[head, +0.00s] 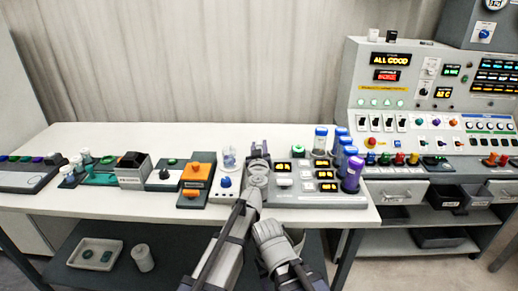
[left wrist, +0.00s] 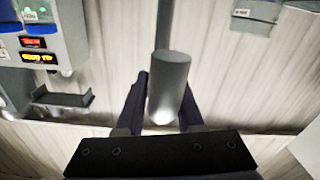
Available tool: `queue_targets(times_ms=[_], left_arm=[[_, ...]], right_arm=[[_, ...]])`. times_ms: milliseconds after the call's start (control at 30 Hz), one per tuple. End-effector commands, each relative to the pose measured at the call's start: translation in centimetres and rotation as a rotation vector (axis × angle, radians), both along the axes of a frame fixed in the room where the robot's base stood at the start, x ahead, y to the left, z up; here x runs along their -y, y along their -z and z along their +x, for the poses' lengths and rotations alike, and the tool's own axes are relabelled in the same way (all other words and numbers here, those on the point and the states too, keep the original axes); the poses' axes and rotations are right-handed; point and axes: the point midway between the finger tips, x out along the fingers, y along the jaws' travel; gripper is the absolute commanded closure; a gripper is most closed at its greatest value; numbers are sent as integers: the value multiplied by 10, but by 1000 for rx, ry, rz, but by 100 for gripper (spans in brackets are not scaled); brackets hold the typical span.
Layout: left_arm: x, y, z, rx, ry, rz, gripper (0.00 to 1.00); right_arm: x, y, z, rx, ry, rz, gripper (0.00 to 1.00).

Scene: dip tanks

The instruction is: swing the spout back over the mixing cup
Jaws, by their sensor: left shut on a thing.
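My left gripper (head: 259,150) is over the table, just right of a clear cup with bluish contents (head: 229,157), which looks like the mixing cup. In the left wrist view, the dark fingers of my left gripper (left wrist: 163,112) are shut on an upright-looking grey cylinder (left wrist: 170,82). It seems to be part of the spout. In the head view, my gripper and wrist hide the spout, so I cannot tell exactly where its outlet points.
A unit with small amber displays (head: 321,175) and several blue-capped bottles stands to the right. An orange and dark box (head: 197,183) and a small unit with a blue knob (head: 225,182) are to the left. A control console (head: 430,110) rises at the right. The table's front strip is clear.

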Motion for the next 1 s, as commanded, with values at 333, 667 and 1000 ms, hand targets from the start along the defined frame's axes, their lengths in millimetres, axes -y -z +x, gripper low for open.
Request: queue_targets(times_ms=[333,667,1000], left_arm=[[1,0,1,0,-3,2,100],[1,0,1,1,-2,1,34],[-3,0,-3,1,-2,1,34]], right_arm=[[0,0,0,0,0,0,50],[0,0,0,0,0,0,50],[0,0,0,0,0,0,50]])
